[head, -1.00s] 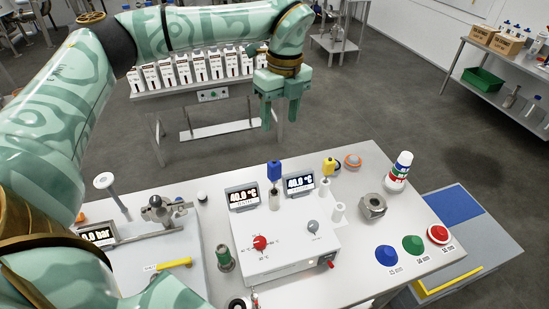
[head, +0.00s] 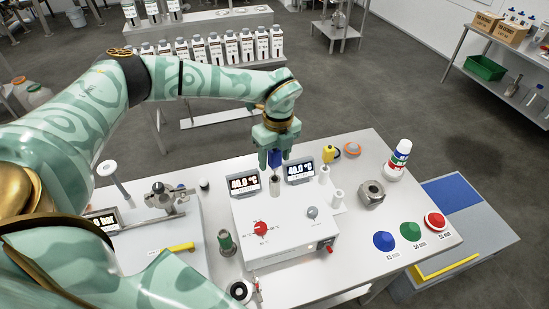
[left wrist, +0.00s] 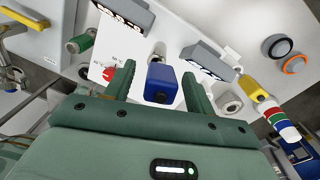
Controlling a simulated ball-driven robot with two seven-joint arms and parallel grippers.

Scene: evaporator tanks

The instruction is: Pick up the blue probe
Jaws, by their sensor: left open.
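The blue probe (head: 274,160) stands upright in a holder at the back of the white control box, between two displays reading 40.0 °C. My left gripper (head: 274,157) is over it from above, fingers pointing down, one on each side of the probe's blue head. In the left wrist view the blue probe (left wrist: 161,82) lies between the two open green fingers (left wrist: 160,85), with a visible gap on both sides. The probe's lower part is mostly hidden there by its head. My right gripper is not in view.
A yellow probe (head: 328,154) stands to the right, behind the right display (head: 300,171). The white control box (head: 285,228) has a red knob. A metal nut-shaped part (head: 371,194) and blue, green and red caps lie further right. A valve assembly (head: 165,197) stands left.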

